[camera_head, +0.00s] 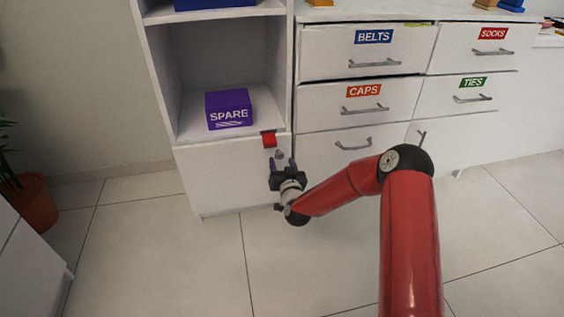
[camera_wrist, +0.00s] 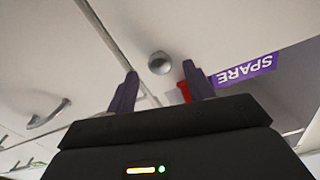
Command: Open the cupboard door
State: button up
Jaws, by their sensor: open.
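The cupboard door (camera_head: 225,176) is the white panel below the open shelf in the head view, and it looks shut. Its round metal knob (camera_head: 279,154) sits near the door's upper right corner, below a red block (camera_head: 268,139). My gripper (camera_head: 282,164) is open in front of the knob, with its fingers pointing at the door. In the wrist view the knob (camera_wrist: 160,63) lies between and just beyond the two open fingertips (camera_wrist: 160,72). The fingers do not appear to touch the knob.
A purple SPARE box (camera_head: 230,109) stands on the shelf above the door. Drawers with bar handles, labelled BELTS (camera_head: 374,36) and CAPS (camera_head: 363,90) among others, are to the right. A potted plant (camera_head: 36,205) is at the left. The tiled floor before the door is clear.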

jog(key=shift+x, duration=0.85)
grip_shut()
